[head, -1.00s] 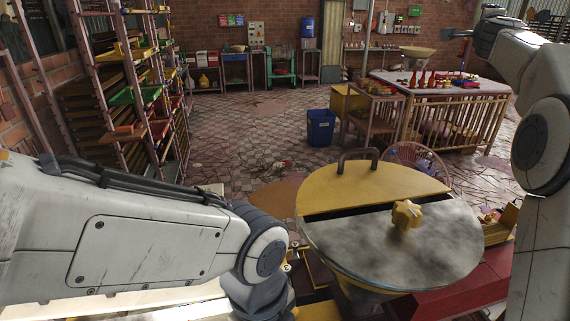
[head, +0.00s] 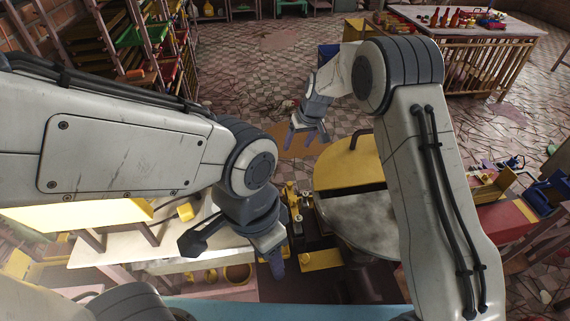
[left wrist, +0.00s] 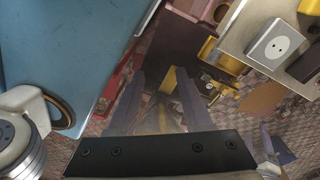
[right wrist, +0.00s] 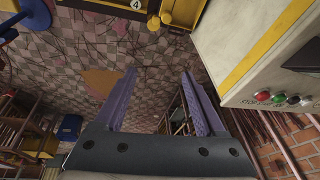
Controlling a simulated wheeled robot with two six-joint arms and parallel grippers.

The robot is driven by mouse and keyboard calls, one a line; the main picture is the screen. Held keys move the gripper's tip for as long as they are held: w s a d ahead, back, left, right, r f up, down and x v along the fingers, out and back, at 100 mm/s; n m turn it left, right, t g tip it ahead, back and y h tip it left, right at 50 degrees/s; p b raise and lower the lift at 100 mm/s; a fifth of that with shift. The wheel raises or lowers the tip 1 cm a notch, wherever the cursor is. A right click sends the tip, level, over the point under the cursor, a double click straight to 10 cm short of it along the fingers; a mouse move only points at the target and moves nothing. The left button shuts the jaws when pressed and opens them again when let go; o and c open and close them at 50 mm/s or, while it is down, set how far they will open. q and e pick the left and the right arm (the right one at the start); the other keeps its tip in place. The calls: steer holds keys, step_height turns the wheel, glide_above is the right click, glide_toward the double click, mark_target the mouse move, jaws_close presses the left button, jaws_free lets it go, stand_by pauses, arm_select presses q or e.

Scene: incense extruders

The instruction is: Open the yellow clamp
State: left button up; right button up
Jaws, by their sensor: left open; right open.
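The extruder's round hopper has a yellow half lid (head: 345,168) and a grey metal half (head: 350,212). Small yellow and dark machine parts (head: 303,212) and a yellow block (head: 320,260) sit left of and below the hopper. I cannot tell which of these yellow parts is the clamp. My left gripper (head: 277,264) is open and empty, left of the yellow block; its open fingers show in the left wrist view (left wrist: 160,78) with yellow parts beyond. My right gripper (head: 307,134) is open and empty, above the floor beyond the hopper; its fingers show in the right wrist view (right wrist: 158,73).
A pale bench (head: 120,245) with small yellow items lies at the left, and a blue surface (head: 290,309) at the near edge. A red surface (head: 500,220) is at the right. My right arm covers the hopper's right side. A table with red bottles (head: 485,25) stands far back.

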mark_target(293, 199)
steer(key=s+a+f+n+g+h+p, duration=0.1)
steer(key=s+f+n+g+h, duration=0.15)
steer(key=s+f+n, duration=0.4)
steer(key=f+p, duration=0.1)
steer(key=f, duration=0.1)
steer(key=s+f+m+p, duration=0.1)
steer(key=f, duration=0.2)
steer(key=f+m+p, duration=0.1)
steer(key=f+p, duration=0.1)
steer(key=shift+s+f, duration=0.2)
steer(key=shift+s, duration=0.2)
arm_select(q)
step_height(293, 199, up, 7)
steer(key=a+n, duration=0.1)
steer(key=n, duration=0.1)
steer(key=shift+a+f+n, duration=0.2)
steer(key=shift+n, duration=0.2)
arm_select(e)
steer(key=shift+f, duration=0.8)
steer(key=shift+c, duration=0.4)
jaws_close()
